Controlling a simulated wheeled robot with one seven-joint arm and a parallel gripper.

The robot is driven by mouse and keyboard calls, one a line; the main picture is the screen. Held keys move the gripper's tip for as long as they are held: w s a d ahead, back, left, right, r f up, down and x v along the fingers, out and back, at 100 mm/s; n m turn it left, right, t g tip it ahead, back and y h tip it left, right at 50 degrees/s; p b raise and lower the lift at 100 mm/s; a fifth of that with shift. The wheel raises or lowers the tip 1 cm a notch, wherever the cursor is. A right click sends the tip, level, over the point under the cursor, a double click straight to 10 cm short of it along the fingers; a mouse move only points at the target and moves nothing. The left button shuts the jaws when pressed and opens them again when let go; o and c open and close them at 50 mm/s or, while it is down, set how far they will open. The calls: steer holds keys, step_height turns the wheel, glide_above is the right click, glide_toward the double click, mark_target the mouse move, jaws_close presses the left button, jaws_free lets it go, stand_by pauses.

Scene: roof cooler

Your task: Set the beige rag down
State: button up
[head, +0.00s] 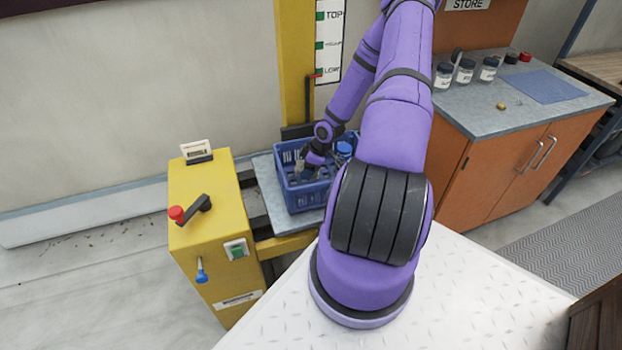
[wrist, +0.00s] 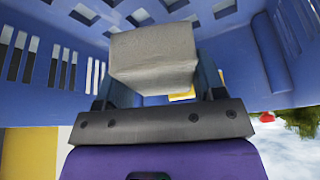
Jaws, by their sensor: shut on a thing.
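The beige rag (wrist: 150,58) shows in the wrist view as a pale, folded, block-like bundle between the fingers of my gripper (wrist: 160,80). My gripper is shut on it. Blue slatted crate walls (wrist: 285,60) surround the rag and fingers in that view. In the head view my gripper (head: 303,168) reaches down into the blue crate (head: 309,198), toward its left part. The rag is too small to make out clearly there. I cannot tell whether the rag touches the crate floor.
The crate stands on a grey platform (head: 262,172) beside a yellow cabinet (head: 205,235) with a red-knobbed crank (head: 190,210). A blue-topped item (head: 344,149) is in the crate's back right. Jars (head: 465,72) and a blue mat (head: 545,86) are on the right counter.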

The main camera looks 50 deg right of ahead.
steer(key=shift+f, duration=2.6)
steer(key=shift+f, duration=0.1)
steer(key=o, duration=1)
